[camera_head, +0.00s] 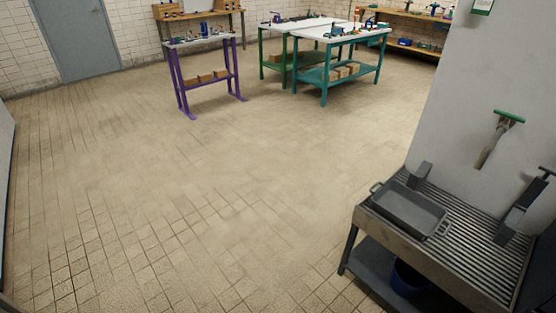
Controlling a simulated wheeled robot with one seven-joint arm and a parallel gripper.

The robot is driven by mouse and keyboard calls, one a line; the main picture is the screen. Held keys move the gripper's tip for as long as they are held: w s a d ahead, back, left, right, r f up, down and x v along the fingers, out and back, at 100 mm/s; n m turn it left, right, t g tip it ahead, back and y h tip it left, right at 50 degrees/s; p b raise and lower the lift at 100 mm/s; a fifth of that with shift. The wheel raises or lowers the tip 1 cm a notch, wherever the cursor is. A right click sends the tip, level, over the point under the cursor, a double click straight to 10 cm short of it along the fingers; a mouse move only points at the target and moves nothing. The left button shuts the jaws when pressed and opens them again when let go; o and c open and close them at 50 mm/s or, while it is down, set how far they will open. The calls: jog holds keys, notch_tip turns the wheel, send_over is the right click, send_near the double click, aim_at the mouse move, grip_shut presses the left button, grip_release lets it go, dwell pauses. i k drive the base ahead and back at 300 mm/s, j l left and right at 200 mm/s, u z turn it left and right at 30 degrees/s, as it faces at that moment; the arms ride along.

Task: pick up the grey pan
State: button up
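The grey pan (408,210) is a dark grey rectangular tray with a handle at each end. It rests upright on the slatted metal top of a low stand (470,262) at the lower right, near the stand's left edge. It looks empty. My gripper is not in view.
A green-topped tool (497,136) hangs on the white wall above the stand. Dark brackets (520,207) stand right of the pan. A blue bucket (407,279) sits underneath. Purple (180,84) and teal (325,77) worktables stand at the back, near a grey door (77,39). The middle floor is clear.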

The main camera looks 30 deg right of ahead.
aim_at(419, 217)
jog(key=i+j+z, duration=0.1)
jog(key=i, duration=0.35)
jog(key=i+j+z, duration=0.15)
jog(key=i, duration=0.35)
jog(key=i+j+z, duration=0.1)
jog(key=i, duration=0.35)
jog(key=i+j+z, duration=0.2)
jog(key=i+z, duration=0.25)
jog(key=i+j+z, duration=0.2)
jog(key=z, duration=0.25)
jog(key=i+j+z, duration=0.2)
jog(key=j+z, duration=0.25)
jog(key=k+l, duration=0.1)
jog(key=l+z, duration=0.05)
jog(key=l, duration=0.05)
